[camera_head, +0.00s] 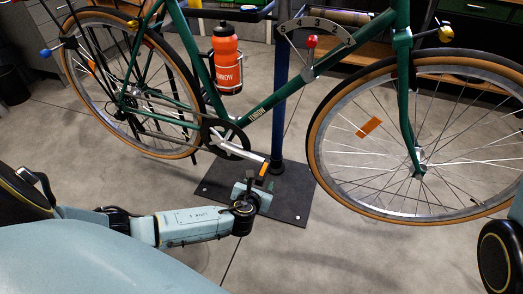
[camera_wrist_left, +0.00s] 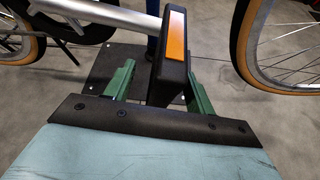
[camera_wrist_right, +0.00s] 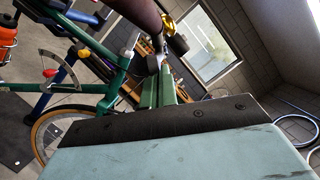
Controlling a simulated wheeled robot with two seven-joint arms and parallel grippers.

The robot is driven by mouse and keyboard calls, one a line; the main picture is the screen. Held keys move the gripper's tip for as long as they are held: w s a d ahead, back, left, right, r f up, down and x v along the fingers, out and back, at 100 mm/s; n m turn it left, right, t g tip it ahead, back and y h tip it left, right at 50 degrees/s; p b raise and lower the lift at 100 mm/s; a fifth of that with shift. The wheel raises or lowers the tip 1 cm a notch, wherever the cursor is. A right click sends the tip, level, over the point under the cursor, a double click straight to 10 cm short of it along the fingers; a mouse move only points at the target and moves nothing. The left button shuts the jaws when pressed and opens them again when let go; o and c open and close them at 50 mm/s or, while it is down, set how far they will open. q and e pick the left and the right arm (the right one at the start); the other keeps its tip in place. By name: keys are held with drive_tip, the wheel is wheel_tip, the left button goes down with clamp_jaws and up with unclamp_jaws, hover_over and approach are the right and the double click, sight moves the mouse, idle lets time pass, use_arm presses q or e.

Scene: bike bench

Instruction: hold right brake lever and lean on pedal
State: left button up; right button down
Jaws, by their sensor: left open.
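The pedal (camera_head: 264,170), black with an orange reflector, is on the silver crank (camera_head: 235,151). My left gripper (camera_head: 247,190) is at the pedal from below. In the left wrist view its green fingers (camera_wrist_left: 158,88) are apart, one on each side of the pedal (camera_wrist_left: 172,62), with gaps visible. In the right wrist view my right gripper (camera_wrist_right: 158,82) has its green fingers close together beneath the brown handlebar grip (camera_wrist_right: 143,16). A thin silvery piece, apparently the right brake lever (camera_wrist_right: 152,63), is at the fingertips; their contact is partly hidden. The head view leaves out this gripper.
The green bike hangs on a blue stand post (camera_head: 280,90) above a dark base plate (camera_head: 290,195). The front wheel (camera_head: 318,150) is right of the pedal. An orange bottle (camera_head: 226,60) sits on the frame. A numbered dial (camera_head: 320,27) is by the post. The grey floor in front is clear.

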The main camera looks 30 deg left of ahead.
drive_tip(key=shift+w+d+f, duration=0.2)
drive_tip(key=shift+d+f, duration=0.3)
drive_tip(key=shift+d, duration=0.3)
drive_tip(key=shift+w+d+f, duration=0.2)
drive_tip(key=shift+d+f, duration=0.3)
drive_tip(key=shift+d, duration=0.35)
drive_tip(key=shift+w+d+f, duration=0.2)
drive_tip(key=shift+d+f, duration=0.3)
drive_tip(key=shift+d, duration=0.3)
drive_tip(key=s+d, duration=0.2)
drive_tip(key=s, duration=0.7)
drive_tip(key=shift+s+d, duration=0.25)
drive_tip(key=shift+s, duration=0.1)
use_arm(q)
drive_tip(key=shift+s+d+r+p, duration=0.15)
drive_tip(key=shift+s+r+p, duration=0.1)
drive_tip(key=shift+s+p, duration=0.25)
drive_tip(key=p+v, duration=0.7)
drive_tip(key=v, duration=0.1)
drive_tip(key=shift+s, duration=0.4)
use_arm(e)
wheel_tip(320, 180, up, 8)
use_arm(q)
drive_tip(key=shift+d+r, duration=0.1)
drive_tip(key=shift+r, duration=0.1)
